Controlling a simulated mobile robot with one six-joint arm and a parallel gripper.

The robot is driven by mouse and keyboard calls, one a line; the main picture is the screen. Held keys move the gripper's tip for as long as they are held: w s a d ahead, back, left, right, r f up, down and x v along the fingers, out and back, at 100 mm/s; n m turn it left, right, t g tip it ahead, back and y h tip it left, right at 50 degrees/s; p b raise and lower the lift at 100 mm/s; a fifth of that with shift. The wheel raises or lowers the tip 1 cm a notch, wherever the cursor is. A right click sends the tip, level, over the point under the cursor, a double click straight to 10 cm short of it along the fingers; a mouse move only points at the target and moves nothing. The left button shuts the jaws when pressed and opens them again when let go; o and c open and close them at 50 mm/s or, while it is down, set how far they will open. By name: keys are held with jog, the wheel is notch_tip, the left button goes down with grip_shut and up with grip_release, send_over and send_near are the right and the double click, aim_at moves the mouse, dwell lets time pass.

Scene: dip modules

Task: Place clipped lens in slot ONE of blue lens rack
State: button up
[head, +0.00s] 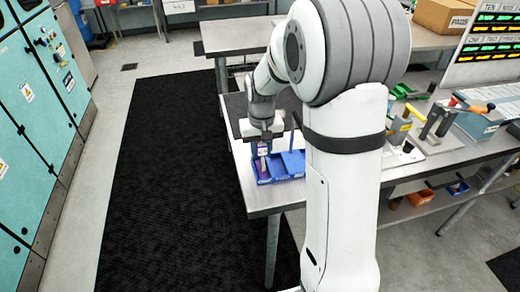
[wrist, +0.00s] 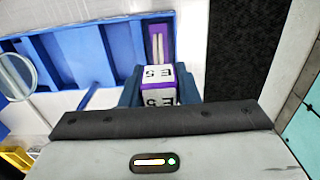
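The blue lens rack (head: 285,168) sits on the bench's near left corner in the head view. Its compartments and walls (wrist: 110,40) run across the upper left of the wrist view. My gripper (wrist: 160,88) has a dark blue finger on each side of a purple and white lettered block (wrist: 159,74) and appears shut on it. A purple frame with pale bars (wrist: 159,42) shows just beyond the block, at the rack's end. In the head view my gripper (head: 262,140) is over the rack's left end. Slot numbers cannot be read, and the block's lower end is unclear.
Clamps and tools (head: 435,120) fill the bench's right side. A black floor mat (head: 170,180) lies left of the bench.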

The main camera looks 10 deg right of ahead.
jog(key=o, duration=0.4)
jog(key=shift+r, duration=0.15)
notch_tip(320, 180, up, 11)
jog(key=shift+r, duration=0.35)
jog(key=shift+s+r, duration=0.25)
jog(key=shift+s, duration=0.05)
jog(key=shift+s+f+t, duration=0.45)
jog(key=shift+s+t, duration=0.05)
jog(key=shift+s, duration=2.95)
jog(key=shift+s+f+t, duration=0.4)
jog(key=shift+s+t, duration=0.1)
jog(key=shift+s, duration=3)
jog(key=shift+s+f+t, duration=0.45)
jog(key=shift+s+t, duration=0.05)
jog(key=shift+s, duration=2.95)
